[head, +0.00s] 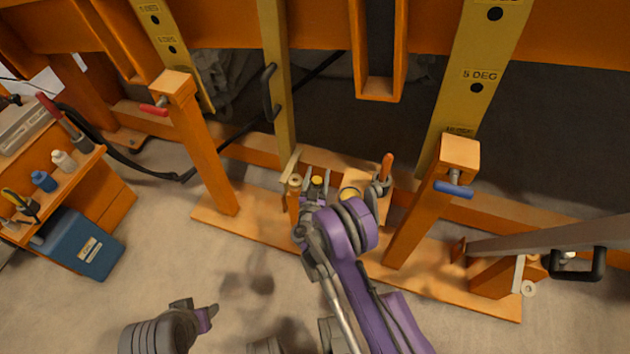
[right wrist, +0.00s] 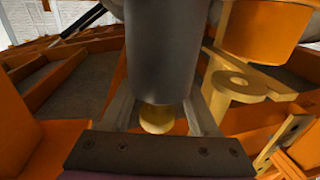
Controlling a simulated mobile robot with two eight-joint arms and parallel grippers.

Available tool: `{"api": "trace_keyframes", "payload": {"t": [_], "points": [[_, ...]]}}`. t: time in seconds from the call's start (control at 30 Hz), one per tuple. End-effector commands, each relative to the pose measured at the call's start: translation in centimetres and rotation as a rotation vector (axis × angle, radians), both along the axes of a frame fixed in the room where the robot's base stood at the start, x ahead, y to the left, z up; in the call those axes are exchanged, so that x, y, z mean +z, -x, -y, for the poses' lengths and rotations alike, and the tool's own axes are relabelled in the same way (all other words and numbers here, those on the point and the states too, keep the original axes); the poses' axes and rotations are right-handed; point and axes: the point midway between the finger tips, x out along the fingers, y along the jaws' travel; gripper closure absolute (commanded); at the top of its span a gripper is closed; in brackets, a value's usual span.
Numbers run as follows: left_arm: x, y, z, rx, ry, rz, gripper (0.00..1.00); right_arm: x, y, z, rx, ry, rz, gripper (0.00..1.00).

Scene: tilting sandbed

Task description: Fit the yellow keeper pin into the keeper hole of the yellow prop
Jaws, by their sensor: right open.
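The yellow prop (head: 278,90) is a long upright bar with a black handle, its foot near the orange base beam. A tan-yellow ring (head: 294,182) lies by its foot; in the right wrist view a yellow ring with a round hole (right wrist: 238,84) shows right of the fingers. I cannot tell whether this is the keeper hole. A yellow round knob, apparently the keeper pin (head: 318,180), is between my right gripper's (head: 315,184) fingers, also in the right wrist view (right wrist: 157,119). That gripper is open. The pin's shank is hidden. My left gripper (head: 197,310) is low at left, apart from these things.
Orange posts (head: 203,150) (head: 437,205) stand on either side, with red (head: 154,109) and blue (head: 454,189) handles. An orange-handled tool (head: 386,168) stands right of the gripper. A tool bench (head: 95,195) and blue box (head: 82,243) are at left. Floor between is clear.

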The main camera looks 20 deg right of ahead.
Motion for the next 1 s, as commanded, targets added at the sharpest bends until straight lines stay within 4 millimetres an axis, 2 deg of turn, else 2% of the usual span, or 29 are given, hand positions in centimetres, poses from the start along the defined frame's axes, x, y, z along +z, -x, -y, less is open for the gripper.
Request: {"api": "trace_keyframes", "payload": {"t": [0.07, 0.4, 0.83, 1.0], "points": [[0.0, 0.0, 0.0, 0.000, 0.000, 0.000, 0.50, 0.0, 0.0, 0.0, 0.000, 0.000, 0.000, 0.41], [0.0, 0.0, 0.0, 0.000, 0.000, 0.000, 0.50, 0.0, 0.0, 0.0, 0.000, 0.000, 0.000, 1.00], [0.1, 0.0, 0.0, 0.000, 0.000, 0.000, 0.50, 0.3, 0.0, 0.0, -0.001, 0.000, 0.000, 1.00], [0.9, 0.2, 0.0, 0.000, 0.000, 0.002, 0.50, 2.7, 0.0, 0.0, -0.001, 0.000, 0.001, 1.00]]}}
